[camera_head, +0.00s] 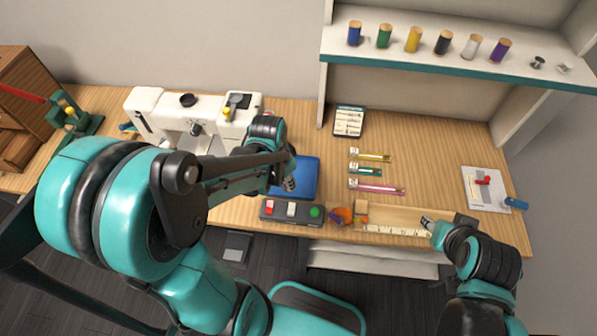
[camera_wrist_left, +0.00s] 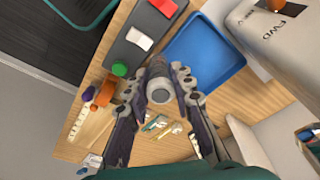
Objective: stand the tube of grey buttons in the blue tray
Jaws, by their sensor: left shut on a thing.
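My left gripper (camera_head: 288,182) is over the blue tray (camera_head: 308,176) in the head view, with my arm hiding part of the tray. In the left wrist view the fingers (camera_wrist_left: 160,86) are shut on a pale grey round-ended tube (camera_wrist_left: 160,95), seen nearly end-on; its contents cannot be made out. The blue tray (camera_wrist_left: 207,52) lies just beyond the fingers there and looks empty in its visible part. Whether the tube touches the tray cannot be told. My right gripper (camera_head: 428,221) is at the right, by a shallow wooden tray; its opening is unclear.
A control box with coloured buttons (camera_head: 291,210) sits at the tray's front edge. Yellow (camera_head: 374,156), green (camera_head: 366,170) and pink (camera_head: 378,188) tubes lie to the right. A white sewing machine (camera_head: 180,118) stands left. A spool shelf (camera_head: 455,62) overhangs the back.

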